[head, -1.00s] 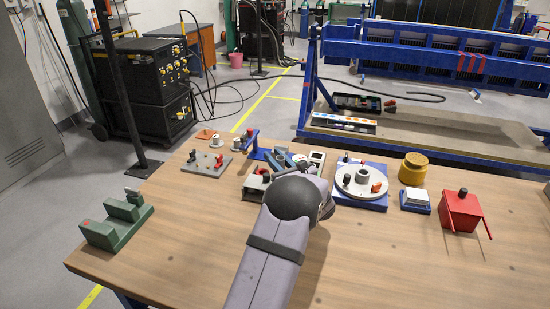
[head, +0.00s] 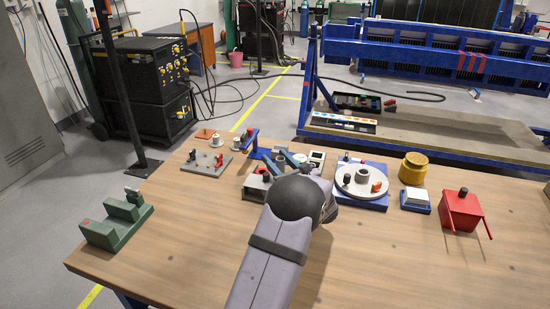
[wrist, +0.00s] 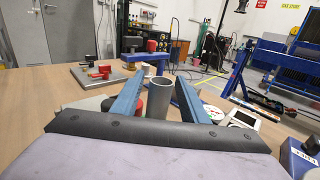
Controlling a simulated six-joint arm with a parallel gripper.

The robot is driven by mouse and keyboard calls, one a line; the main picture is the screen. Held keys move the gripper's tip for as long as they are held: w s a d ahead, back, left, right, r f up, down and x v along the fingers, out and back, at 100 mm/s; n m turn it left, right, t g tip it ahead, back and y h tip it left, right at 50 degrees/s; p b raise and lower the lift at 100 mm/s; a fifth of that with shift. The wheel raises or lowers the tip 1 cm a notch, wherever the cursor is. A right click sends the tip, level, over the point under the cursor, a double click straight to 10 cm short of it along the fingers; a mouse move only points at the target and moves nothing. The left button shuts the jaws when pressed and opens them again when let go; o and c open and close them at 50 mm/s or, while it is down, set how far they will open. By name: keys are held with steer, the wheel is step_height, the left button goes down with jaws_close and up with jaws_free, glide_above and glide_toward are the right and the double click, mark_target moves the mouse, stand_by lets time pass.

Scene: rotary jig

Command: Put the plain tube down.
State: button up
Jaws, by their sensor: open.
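The plain tube (wrist: 157,100) is a grey, open-topped cylinder in the middle of the wrist view. It looks upright, between the two blue fingers of my gripper (wrist: 154,76). The fingers are spread, with a gap showing on each side of the tube. Its lower end is hidden behind the dark edge of my gripper, so I cannot tell what it rests on.
A grey plate with red and black parts (head: 207,163) lies to the left. A round jig on a blue base (head: 361,182) stands close on the right. A grey fixture (head: 254,187) is beside my wrist. The front of the wooden table (head: 400,265) is clear.

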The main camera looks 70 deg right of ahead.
steer(key=b+v, duration=0.2)
steer(key=v, duration=0.8)
steer(key=shift+a+r, duration=0.1)
steer(key=shift+a, duration=0.2)
steer(key=shift+o, duration=0.5)
steer(key=shift+s+a, duration=0.15)
steer(key=shift+s, duration=0.05)
steer(key=shift+r, duration=0.15)
